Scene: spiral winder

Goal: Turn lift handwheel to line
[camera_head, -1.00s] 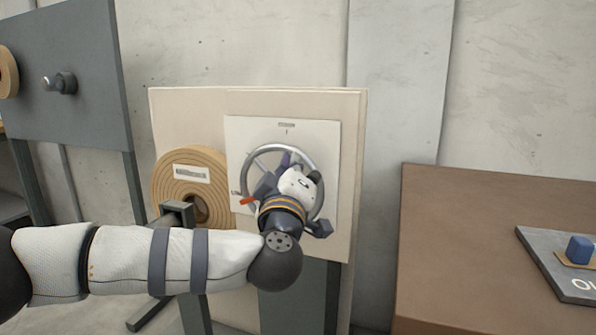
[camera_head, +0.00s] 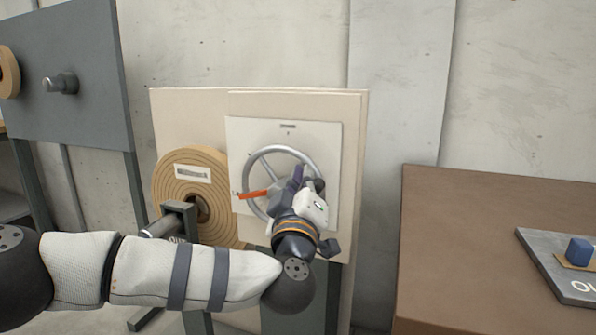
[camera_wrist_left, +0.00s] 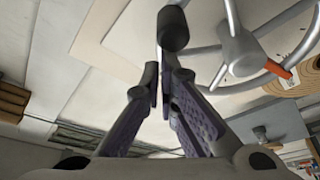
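The grey lift handwheel (camera_head: 265,152) with a round rim and spokes sits on a pale plate (camera_head: 240,135) on a cream panel. An orange pointer (camera_head: 253,194) lies at its left side, and also shows in the left wrist view (camera_wrist_left: 278,68). My left gripper (camera_head: 298,178) is at the wheel's lower right and hides part of the rim. In the left wrist view its purple-padded fingers (camera_wrist_left: 160,75) are close together, with a dark knob (camera_wrist_left: 173,29) just beyond the tips. Whether they grip anything is unclear. A small mark (camera_head: 288,133) is above the wheel. My right gripper is not in view.
A tan coil (camera_head: 170,188) on a spindle stands left of the wheel. A grey panel with a knob (camera_head: 62,83) is at the far left. A brown table (camera_head: 470,225) with a dark board (camera_head: 550,268) is at the right.

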